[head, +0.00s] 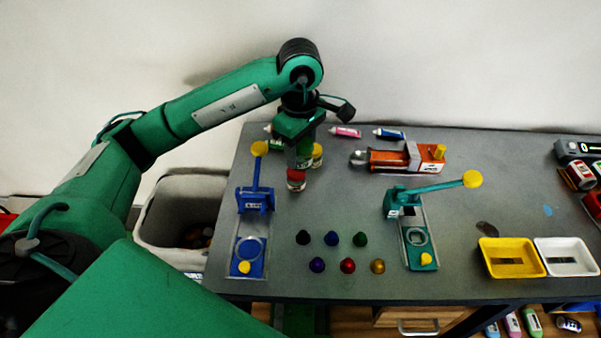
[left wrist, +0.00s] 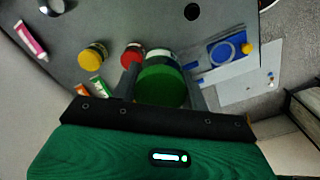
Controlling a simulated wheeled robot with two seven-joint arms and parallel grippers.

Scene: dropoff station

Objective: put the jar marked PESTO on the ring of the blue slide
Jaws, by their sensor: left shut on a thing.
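My left gripper (head: 304,158) points down above the back left of the table. It is shut on a green-lidded jar (left wrist: 162,84), which shows between the fingers in the left wrist view; its label cannot be read. A red-lidded jar (head: 296,181) and a yellow-lidded jar (head: 317,155) stand close by; they also show in the left wrist view as the red lid (left wrist: 131,55) and the yellow lid (left wrist: 92,56). The blue slide (head: 238,268) lies at the table's left edge, with its ring (head: 250,247) empty. My right gripper is out of view.
A blue press (head: 255,200) with a yellow-knobbed lever stands behind the ring. Several small coloured cones (head: 331,239) stand mid-table. A teal slide with a lever (head: 415,235) is further right, near yellow (head: 491,271) and white trays. A bin (head: 160,250) is left of the table.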

